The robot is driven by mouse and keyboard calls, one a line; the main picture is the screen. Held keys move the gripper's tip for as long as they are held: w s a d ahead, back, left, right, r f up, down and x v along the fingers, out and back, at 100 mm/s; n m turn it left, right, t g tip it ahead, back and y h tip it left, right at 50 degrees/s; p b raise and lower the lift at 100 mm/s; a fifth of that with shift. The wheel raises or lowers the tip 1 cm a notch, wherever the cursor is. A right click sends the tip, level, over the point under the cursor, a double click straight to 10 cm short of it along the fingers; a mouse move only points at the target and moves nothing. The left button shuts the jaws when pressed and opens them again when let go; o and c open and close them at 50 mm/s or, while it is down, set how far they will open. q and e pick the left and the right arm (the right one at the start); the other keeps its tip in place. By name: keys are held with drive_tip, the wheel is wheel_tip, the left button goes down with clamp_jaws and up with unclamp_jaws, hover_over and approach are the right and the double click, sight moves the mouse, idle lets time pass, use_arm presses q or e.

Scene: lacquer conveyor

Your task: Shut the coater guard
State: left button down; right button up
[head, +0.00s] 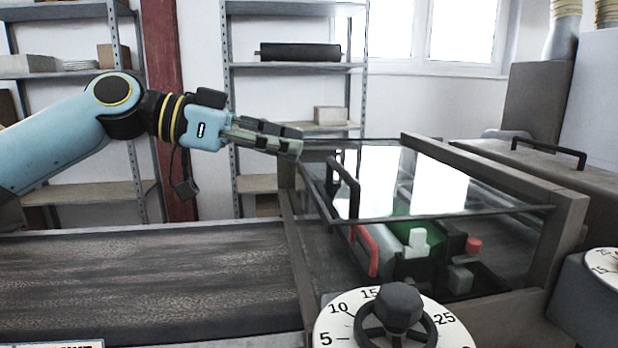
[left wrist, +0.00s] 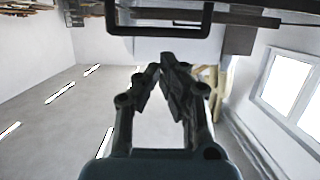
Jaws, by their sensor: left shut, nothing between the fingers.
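The coater guard (head: 460,195) is a clear panel with dark edges. It lies roughly level across the top of the dark coater frame (head: 570,215) and reflects the windows. I cannot tell whether it is fully seated. Its black bar handle (head: 346,187) stands up near its left edge. A black U-shaped bar (left wrist: 160,31), probably this handle, shows at the top of the left wrist view. My left gripper (head: 298,149) is shut and empty, pointing right, just left of the handle and apart from it; its fingertips (left wrist: 165,66) meet in the wrist view. My right gripper is out of view.
A dark conveyor belt (head: 150,280) runs to the coater's left side. A numbered dial with a dark knob (head: 400,305) stands in front. Rollers and a red knob (head: 474,245) sit beneath the guard. Shelves (head: 295,66) and a red post (head: 172,110) stand behind my arm.

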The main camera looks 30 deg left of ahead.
use_arm(q)
wheel_tip(320, 180, down, 5)
drive_tip(key=w+d+p, duration=0.1)
drive_tip(key=w+d, duration=0.1)
drive_tip(key=shift+d, duration=0.4)
